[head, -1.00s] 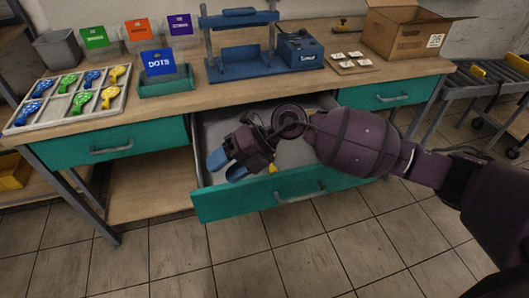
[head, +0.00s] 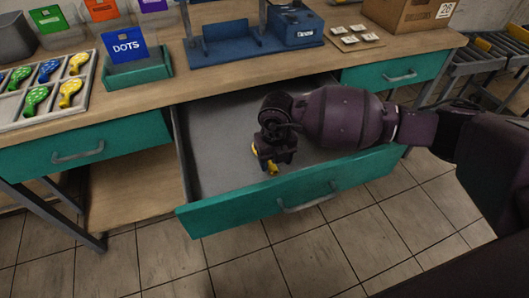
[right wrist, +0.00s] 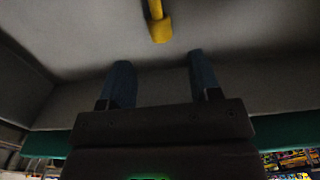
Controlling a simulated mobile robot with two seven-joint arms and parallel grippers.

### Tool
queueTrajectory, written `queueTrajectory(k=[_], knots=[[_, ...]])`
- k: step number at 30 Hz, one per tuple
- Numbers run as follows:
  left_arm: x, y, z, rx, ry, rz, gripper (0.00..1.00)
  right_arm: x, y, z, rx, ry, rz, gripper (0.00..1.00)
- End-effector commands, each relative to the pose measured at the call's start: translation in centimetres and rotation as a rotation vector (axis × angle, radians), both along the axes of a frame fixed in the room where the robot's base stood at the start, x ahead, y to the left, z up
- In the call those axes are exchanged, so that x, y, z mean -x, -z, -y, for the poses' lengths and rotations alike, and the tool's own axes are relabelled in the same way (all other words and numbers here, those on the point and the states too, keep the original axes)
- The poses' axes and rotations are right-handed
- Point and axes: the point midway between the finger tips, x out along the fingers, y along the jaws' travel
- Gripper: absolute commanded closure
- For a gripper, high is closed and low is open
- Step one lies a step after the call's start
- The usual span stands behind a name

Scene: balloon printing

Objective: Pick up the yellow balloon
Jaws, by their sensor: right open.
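A yellow object (head: 272,168), which may be the yellow balloon, lies in the open drawer, partly hidden by my right gripper (head: 268,158). In the right wrist view the yellow object (right wrist: 160,27) is a narrow piece with a thicker near end, ahead of the gap between my blue fingertips (right wrist: 158,62) and apart from them. My right gripper is open and empty, low inside the drawer. Yellow balloons (head: 70,92) also lie in the divided tray on the table, beside green and blue ones. My left gripper is out of view.
The teal drawer front (head: 290,190) and its side walls surround my right gripper. The grey drawer floor (head: 215,150) is otherwise bare where visible. On the tabletop stand the tray (head: 92,98), a DOTS card holder (head: 138,74), a blue press (head: 240,45) and a cardboard box (head: 400,15).

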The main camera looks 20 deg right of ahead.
Motion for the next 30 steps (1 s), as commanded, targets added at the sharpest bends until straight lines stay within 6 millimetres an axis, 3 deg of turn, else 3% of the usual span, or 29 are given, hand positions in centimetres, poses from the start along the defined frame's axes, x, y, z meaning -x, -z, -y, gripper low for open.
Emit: queueTrajectory(k=[5, 15, 23, 30], knots=[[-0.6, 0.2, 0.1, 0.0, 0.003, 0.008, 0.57, -0.1, 1.0, 0.0, -0.001, 0.0, 0.0, 0.43], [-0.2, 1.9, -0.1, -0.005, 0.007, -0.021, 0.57, -0.3, 5.4, 0.3, -0.002, 0.0, -0.004, 0.43], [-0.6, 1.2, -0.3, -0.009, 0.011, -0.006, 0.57, -0.5, 5.4, 0.3, -0.002, -0.001, 0.003, 0.43], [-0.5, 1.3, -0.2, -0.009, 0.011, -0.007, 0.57, -0.4, 5.4, 0.2, -0.002, -0.001, 0.003, 0.78]])
